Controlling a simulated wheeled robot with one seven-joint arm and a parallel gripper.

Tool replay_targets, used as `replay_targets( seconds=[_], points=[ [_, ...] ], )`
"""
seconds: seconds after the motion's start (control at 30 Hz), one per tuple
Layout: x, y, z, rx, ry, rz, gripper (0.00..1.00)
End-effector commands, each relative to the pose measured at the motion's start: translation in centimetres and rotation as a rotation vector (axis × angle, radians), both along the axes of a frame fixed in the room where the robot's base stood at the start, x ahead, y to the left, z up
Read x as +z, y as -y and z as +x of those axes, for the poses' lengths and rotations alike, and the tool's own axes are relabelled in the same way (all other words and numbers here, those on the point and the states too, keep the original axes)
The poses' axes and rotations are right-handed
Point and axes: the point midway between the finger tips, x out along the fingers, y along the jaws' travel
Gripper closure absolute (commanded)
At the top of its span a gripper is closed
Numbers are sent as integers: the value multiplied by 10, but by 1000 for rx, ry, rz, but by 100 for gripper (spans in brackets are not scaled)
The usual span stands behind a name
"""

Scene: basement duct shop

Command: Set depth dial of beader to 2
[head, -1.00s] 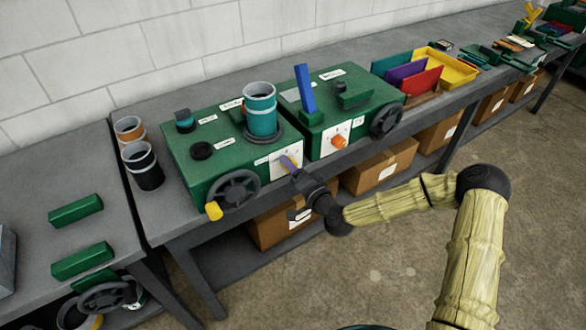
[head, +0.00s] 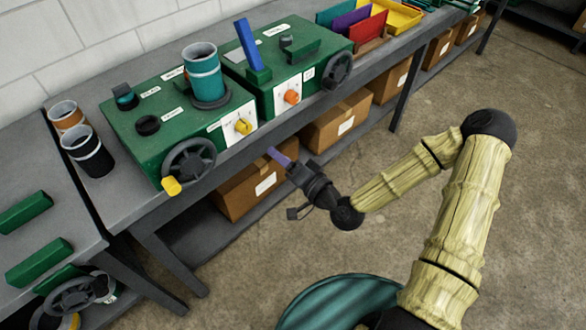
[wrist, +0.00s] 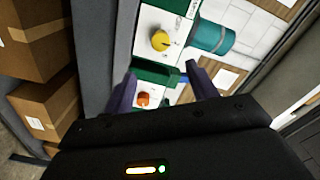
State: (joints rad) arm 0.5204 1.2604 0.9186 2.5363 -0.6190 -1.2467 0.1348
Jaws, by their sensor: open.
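Two green machines stand side by side on the bench. The left machine (head: 130,125) has a yellow dial (head: 243,127) on a white plate, and the right machine (head: 318,62) has an orange dial (head: 292,97) on a white plate. Their labels are too small to read, so I cannot tell which is the beader, nor what number either dial points to. My gripper (head: 280,157), with purple fingers, is open and empty in front of the left machine, apart from the yellow dial. In the wrist view the yellow dial (wrist: 160,40) and orange dial (wrist: 143,98) both show beyond the fingers (wrist: 160,84).
A black handwheel (head: 189,161) with a yellow knob sticks out of the left machine's front. A teal cylinder (head: 203,75) stands on top. A blue lever (head: 248,44) rises from the right machine. Cardboard boxes (head: 238,187) sit under the bench. Open floor lies in front.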

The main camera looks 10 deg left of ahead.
Motion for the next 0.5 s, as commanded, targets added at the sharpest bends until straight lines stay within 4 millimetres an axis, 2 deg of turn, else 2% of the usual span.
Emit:
replay_targets(
  seconds=[0.03,0.1,0.5],
  points=[
    [-1,7,-6,-1,-1,0,42],
    [5,9,-6,-3,-2,1,42],
    [5,24,-19,-2,-1,1,42]
  ],
)
